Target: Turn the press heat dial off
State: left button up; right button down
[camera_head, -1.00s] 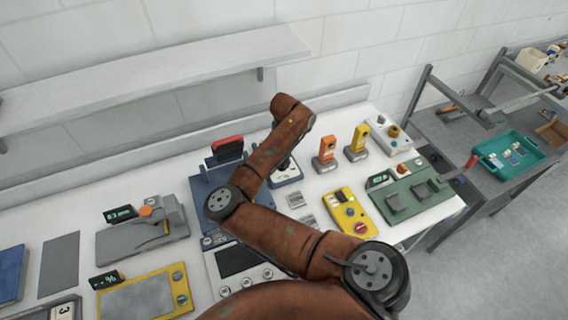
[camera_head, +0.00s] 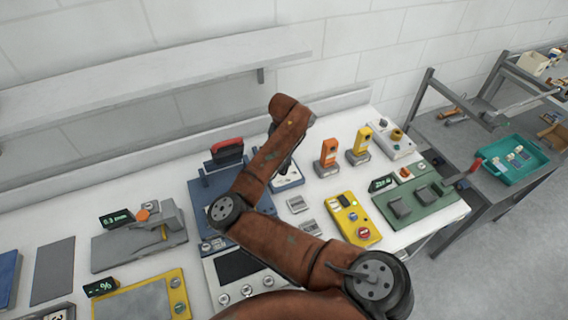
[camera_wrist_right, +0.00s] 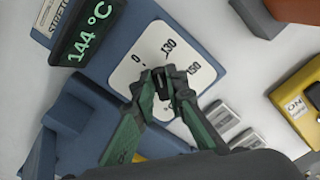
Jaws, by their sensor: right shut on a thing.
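The press is blue with a red handle (camera_head: 227,148) and stands mid-bench in the head view. Its white dial plate (camera_wrist_right: 195,70), marked 0, 130 and 150, lies on a blue base in the right wrist view. The heat dial (camera_wrist_right: 163,82) is a small dark knob mostly hidden between my fingertips, so its pointing direction is unclear. My right gripper (camera_wrist_right: 162,88) is shut on the dial; in the head view it (camera_head: 287,163) is partly hidden below the arm's end. A black display (camera_wrist_right: 90,35) beside the plate reads 144 °C. My left gripper is out of view.
Orange (camera_head: 328,157) and yellow (camera_head: 359,145) upright devices stand right of the dial plate. A yellow control box (camera_head: 353,218) and a green fixture (camera_head: 420,200) sit nearer the front right. A shelf (camera_head: 160,75) hangs on the wall behind.

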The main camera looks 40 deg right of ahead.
jog(key=n, duration=0.3)
jog(key=shift+w+a+r+n, duration=0.1)
jog(key=shift+w+a+n, duration=0.05)
jog(key=shift+n, duration=0.15)
jog(key=shift+a+n+p, duration=0.1)
jog(key=shift+n+p, duration=0.35)
jog(key=shift+n, duration=1.15)
jog(key=shift+w, duration=0.1)
jog(key=c, duration=1.9)
grip_release()
jog(key=shift+c, duration=0.2)
jog(key=shift+r, duration=0.1)
notch_tip(320, 180, up, 12)
